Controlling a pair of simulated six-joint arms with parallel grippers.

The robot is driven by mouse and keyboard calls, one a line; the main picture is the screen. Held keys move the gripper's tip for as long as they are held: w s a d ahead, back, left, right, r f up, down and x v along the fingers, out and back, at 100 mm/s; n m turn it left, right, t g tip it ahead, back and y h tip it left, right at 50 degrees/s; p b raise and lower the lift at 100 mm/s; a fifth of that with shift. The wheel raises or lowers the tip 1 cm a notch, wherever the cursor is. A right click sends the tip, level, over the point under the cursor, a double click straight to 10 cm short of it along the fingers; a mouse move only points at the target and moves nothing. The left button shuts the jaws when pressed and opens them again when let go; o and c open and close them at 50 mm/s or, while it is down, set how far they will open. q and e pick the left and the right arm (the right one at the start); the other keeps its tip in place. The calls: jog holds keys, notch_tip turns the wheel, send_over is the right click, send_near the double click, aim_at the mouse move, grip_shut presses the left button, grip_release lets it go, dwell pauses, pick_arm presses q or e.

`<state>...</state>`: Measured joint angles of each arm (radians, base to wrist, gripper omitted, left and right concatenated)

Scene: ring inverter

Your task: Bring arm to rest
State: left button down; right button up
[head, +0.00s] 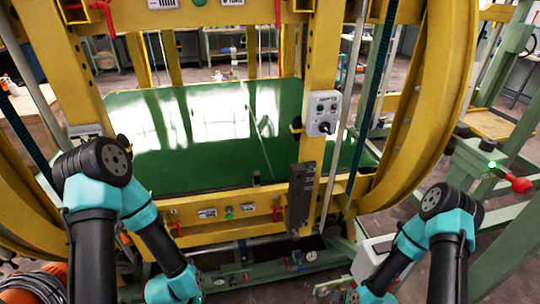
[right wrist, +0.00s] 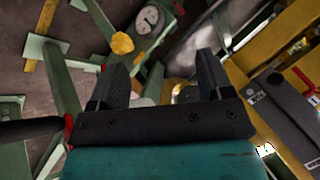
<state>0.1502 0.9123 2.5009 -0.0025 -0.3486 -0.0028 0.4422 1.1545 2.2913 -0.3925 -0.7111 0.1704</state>
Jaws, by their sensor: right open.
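My left arm (head: 130,205) and right arm (head: 412,250), teal and black, stand in the lower part of the head view, bent with their forearms running down toward the bottom edge. The left gripper does not show there. My right gripper (right wrist: 163,68) shows in the right wrist view with its two dark fingers well apart. Nothing is held between the fingers. They point toward green machine parts and a round gauge (right wrist: 147,18) beyond.
A large yellow ring frame (head: 425,110) surrounds a green panel (head: 190,140) ahead. A grey control box (head: 323,113) hangs on its upright. A green stand with a red knob (head: 520,184) is at the right. Yellow beams (right wrist: 270,50) lie close right of the right gripper's view.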

jog(key=s+a+r+n+g, duration=0.2)
jog(key=s+a+r+g, duration=0.2)
jog(key=s+r, duration=0.3)
notch_tip(320, 180, up, 5)
jog(key=shift+s+a+f+h, duration=0.15)
jog(key=shift+a+h, duration=0.25)
jog(key=shift+a, duration=0.45)
dwell(1.4)
